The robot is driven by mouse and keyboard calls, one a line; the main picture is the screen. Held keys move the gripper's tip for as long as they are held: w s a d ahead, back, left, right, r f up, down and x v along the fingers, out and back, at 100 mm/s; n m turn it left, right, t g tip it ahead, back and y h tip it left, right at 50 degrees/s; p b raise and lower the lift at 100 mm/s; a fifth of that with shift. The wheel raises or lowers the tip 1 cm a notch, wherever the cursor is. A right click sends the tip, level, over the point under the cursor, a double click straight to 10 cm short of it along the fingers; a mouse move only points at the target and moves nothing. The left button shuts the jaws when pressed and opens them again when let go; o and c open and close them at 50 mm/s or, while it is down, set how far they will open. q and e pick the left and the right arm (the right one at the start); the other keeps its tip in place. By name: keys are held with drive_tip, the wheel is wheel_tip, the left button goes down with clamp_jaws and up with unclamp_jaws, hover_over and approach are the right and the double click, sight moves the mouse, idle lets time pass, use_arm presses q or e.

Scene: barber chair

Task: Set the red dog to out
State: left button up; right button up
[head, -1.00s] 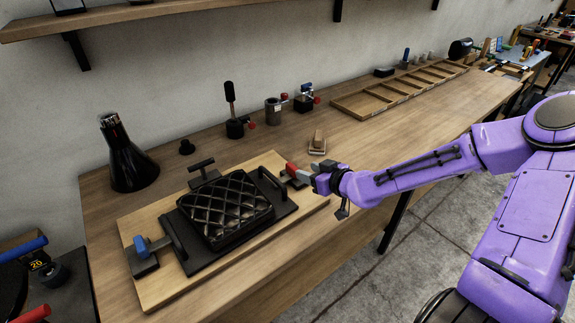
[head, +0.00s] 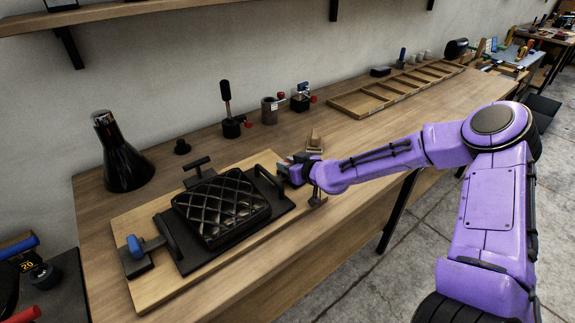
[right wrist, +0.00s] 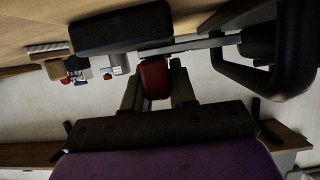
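The red dog (right wrist: 154,78) shows in the right wrist view as a red grip between my right gripper's two dark fingers. My right gripper (right wrist: 155,82) has its fingers close along both sides of the grip and looks shut on it. In the head view my right gripper (head: 287,172) is at the right end of the wooden board (head: 155,290) and hides the red grip. A blue-handled dog (head: 136,246) sits at the board's left end. A black quilted pad (head: 222,207) lies on a dark plate with handles between them. My left gripper is not in view.
A black T-handle (head: 198,168) stands behind the pad. A black cone (head: 124,160), a lever on a stand (head: 228,115) and small fixtures line the back of the bench. A small wooden block (head: 314,142) is just behind my gripper. A divided wooden tray (head: 395,90) lies farther right.

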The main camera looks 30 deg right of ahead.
drive_tip(key=shift+w+d, duration=0.2)
drive_tip(key=shift+d, duration=2.3)
clamp_jaws()
drive_tip(key=shift+a+r, duration=0.1)
drive_tip(key=o, duration=0.6)
unclamp_jaws()
drive_tip(key=shift+o, duration=1.3)
drive_tip(key=shift+s+d, duration=0.1)
drive_tip(key=shift+d, duration=0.15)
drive_tip(key=shift+a, duration=0.1)
